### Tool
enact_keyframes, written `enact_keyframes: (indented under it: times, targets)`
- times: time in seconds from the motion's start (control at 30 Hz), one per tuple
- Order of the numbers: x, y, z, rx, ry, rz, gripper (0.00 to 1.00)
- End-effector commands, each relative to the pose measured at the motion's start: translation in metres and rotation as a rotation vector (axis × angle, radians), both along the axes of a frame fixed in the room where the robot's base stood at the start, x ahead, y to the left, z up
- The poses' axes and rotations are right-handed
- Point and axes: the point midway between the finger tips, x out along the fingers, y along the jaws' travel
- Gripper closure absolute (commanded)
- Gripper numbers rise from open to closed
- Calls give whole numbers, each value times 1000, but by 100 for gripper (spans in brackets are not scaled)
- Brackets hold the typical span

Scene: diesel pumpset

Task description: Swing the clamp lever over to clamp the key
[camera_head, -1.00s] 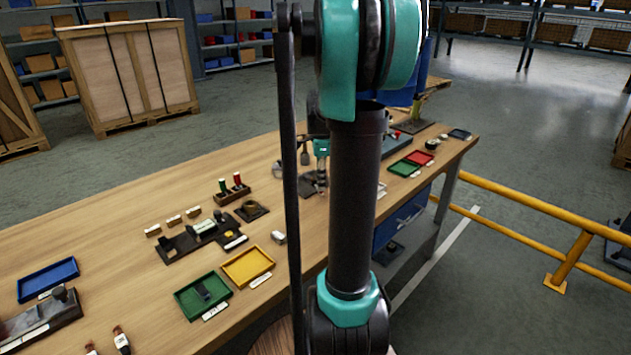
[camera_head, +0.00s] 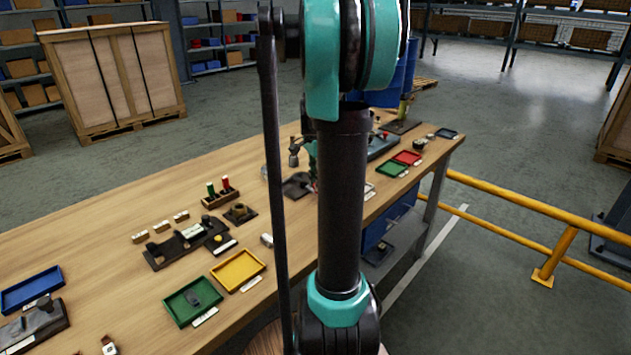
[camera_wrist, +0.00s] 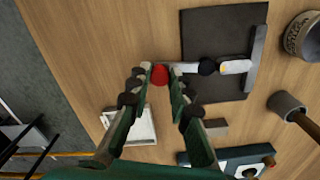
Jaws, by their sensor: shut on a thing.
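In the wrist view the clamp lever is a pale bar (camera_wrist: 187,68) ending in a red knob (camera_wrist: 160,74). My gripper (camera_wrist: 160,70) is shut on this knob, one finger on each side. The lever runs right to a black round part (camera_wrist: 207,67) on a dark plate (camera_wrist: 222,38). Right of that lies a pale piece with a yellowish patch (camera_wrist: 236,67), up to a grey upright bar (camera_wrist: 256,55); I cannot tell for sure whether this is the key. In the head view my arm mostly hides the gripper; part of the dark plate (camera_head: 297,186) shows.
In the wrist view a white tray (camera_wrist: 137,127) lies below the gripper. A grey cup with a wooden handle (camera_wrist: 287,104) and a round metal part (camera_wrist: 303,37) stand right of the plate. In the head view, green (camera_head: 391,169) and red (camera_head: 407,158) trays lie further right.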

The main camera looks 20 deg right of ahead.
Motion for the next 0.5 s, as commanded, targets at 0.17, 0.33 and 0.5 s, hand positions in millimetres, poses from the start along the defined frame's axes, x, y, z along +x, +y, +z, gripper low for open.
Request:
enact_keyframes:
  times: [0.17,0.33,0.5]
  targets:
    - [0,0,0,-1,-1,-1,77]
    - [0,0,0,-1,0,-1,59]
    - [0,0,0,0,0,-1,59]
